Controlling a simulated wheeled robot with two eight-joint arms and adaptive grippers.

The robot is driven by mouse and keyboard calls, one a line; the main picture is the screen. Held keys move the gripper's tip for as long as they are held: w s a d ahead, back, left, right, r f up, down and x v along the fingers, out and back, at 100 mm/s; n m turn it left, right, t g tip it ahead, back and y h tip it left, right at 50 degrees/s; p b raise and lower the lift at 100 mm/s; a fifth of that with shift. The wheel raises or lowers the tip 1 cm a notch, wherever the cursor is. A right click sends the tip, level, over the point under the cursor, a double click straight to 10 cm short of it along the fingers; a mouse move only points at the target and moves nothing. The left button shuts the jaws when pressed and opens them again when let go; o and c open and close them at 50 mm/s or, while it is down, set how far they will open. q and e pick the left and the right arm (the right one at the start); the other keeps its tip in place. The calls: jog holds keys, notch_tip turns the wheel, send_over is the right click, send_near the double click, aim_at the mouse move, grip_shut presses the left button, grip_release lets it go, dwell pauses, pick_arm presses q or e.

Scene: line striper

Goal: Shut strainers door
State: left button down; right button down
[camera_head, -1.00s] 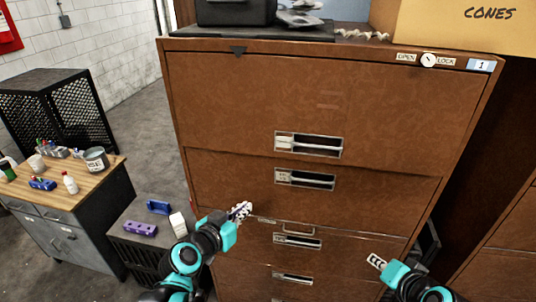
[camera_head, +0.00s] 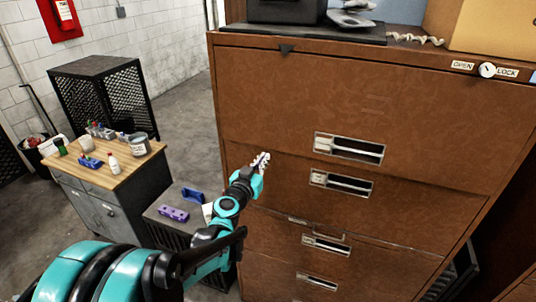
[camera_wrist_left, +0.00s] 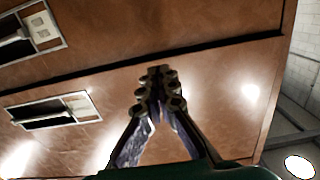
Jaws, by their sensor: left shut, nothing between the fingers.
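The brown cabinet (camera_head: 390,110) has several stacked fronts with recessed metal handles. I cannot read which front is the strainers door; a small label (camera_head: 297,220) on a lower front is too small to read. I cannot tell whether any front stands ajar. My left gripper (camera_head: 262,158) is in front of the left part of the cabinet, near the seam below the top front. In the left wrist view its fingertips (camera_wrist_left: 157,76) meet with nothing between them, below a dark seam between two fronts. My right gripper is out of view.
A wooden-topped workbench (camera_head: 130,172) with bottles and a tin stands at the left, before a black mesh cabinet (camera_head: 105,95). A low dark unit with purple (camera_head: 174,214) and blue (camera_head: 192,195) items stands beside the brown cabinet. Open floor lies behind them.

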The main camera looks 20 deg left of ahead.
aim_at(271, 148)
pick_arm(q)
jog(key=shift+w, duration=2.05)
jog(key=shift+w+f+b, duration=0.25)
jog(key=shift+w+b, duration=0.25)
jog(key=shift+w, duration=0.45)
jog(key=shift+r, duration=0.15)
jog(key=shift+s, duration=0.1)
